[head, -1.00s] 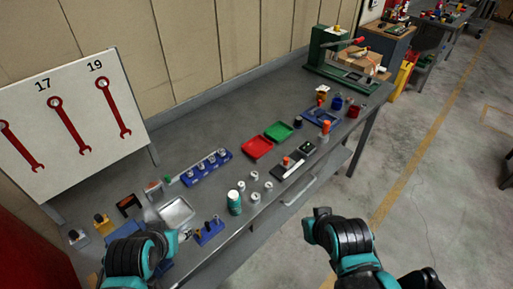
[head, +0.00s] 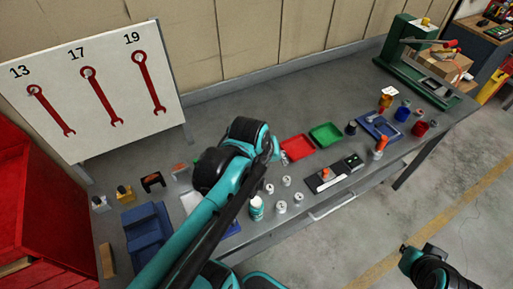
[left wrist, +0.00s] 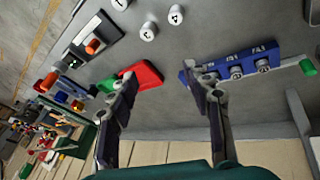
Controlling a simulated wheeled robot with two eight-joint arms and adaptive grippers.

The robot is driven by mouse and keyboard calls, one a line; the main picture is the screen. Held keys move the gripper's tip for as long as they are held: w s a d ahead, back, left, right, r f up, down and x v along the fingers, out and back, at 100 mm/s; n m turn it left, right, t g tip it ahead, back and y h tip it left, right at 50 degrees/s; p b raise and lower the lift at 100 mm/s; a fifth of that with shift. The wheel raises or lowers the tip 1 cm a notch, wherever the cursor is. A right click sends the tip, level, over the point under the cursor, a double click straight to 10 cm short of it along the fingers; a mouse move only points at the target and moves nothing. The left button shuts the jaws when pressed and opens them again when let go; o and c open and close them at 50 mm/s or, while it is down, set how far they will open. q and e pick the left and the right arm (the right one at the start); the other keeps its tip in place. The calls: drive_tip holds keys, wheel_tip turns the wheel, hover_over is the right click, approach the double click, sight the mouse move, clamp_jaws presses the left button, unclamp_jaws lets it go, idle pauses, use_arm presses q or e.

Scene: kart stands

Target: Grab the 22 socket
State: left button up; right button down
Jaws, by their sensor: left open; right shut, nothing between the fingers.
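The blue socket rack (left wrist: 277,57) is in the left wrist view, with several silver sockets in a row, including one socket (left wrist: 262,65) near its right end. The rack's size labels are too small to read, so I cannot tell which is the 22 socket. In the head view my left arm hides the rack. My left gripper (left wrist: 160,78) is open and empty above the table; its right finger overlaps the rack's left end in the left wrist view. It also shows in the head view (head: 274,150). My right gripper (head: 405,249) is shut and empty, off the table's front side.
A red tray (head: 297,147) and a green tray (head: 326,134) lie beyond my left gripper. Several small white cylinders (head: 281,207) and a teal-and-white bottle (head: 256,209) stand near the front edge. A wrench board (head: 95,90) stands at the back left.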

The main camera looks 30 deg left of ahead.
use_arm(q)
drive_tip(key=w+a+f+n+g+h+p, duration=0.1)
drive_tip(key=w+a+f+n+g, duration=0.15)
drive_tip(key=a+n, duration=0.65)
drive_tip(key=w+a+f+n+g+h+p, duration=0.15)
drive_tip(key=w+a+n, duration=0.25)
drive_tip(key=a+n, duration=0.45)
drive_tip(key=shift+n+t, duration=0.25)
drive_tip(key=shift+t, duration=0.05)
drive_tip(key=b+x, duration=0.3)
drive_tip(key=x, duration=0.5)
drive_tip(key=shift+d+f, duration=0.1)
drive_tip(key=shift+f, duration=0.05)
clamp_jaws()
